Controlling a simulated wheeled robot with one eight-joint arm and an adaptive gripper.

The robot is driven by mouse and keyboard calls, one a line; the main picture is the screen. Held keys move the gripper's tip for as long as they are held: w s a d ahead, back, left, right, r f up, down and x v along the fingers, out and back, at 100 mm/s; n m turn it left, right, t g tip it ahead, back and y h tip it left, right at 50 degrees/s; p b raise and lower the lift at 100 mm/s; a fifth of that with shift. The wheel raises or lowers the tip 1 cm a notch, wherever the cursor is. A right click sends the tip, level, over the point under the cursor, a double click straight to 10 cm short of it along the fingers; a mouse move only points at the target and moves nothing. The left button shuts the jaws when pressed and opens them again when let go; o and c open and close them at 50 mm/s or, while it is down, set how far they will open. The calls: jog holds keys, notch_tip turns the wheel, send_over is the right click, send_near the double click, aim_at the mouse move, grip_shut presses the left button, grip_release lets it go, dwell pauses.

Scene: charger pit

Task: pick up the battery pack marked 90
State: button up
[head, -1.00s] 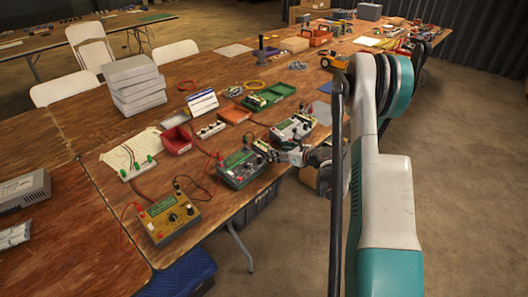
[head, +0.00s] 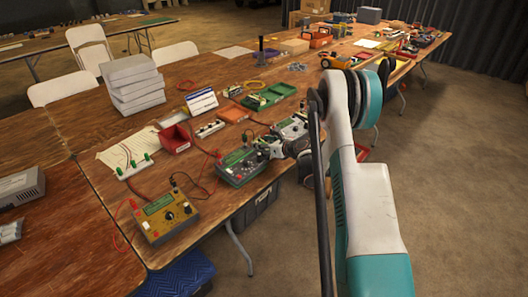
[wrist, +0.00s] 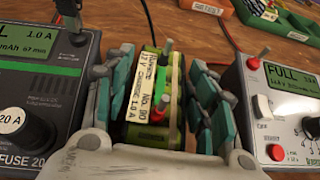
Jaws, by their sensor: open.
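In the head view my gripper (head: 276,149) is low at the table's near edge, between two chargers. The pack is mostly hidden there by my gripper.
A dark charger (wrist: 40,90) stands close on the left and a pale charger reading "FULL" (wrist: 285,105) close on the right. A yellow charger (head: 165,215) stands further left on the table. A red bin (head: 176,138) and a green tray (head: 271,95) lie beyond.

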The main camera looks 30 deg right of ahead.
grip_shut()
jog(key=shift+r, duration=0.15)
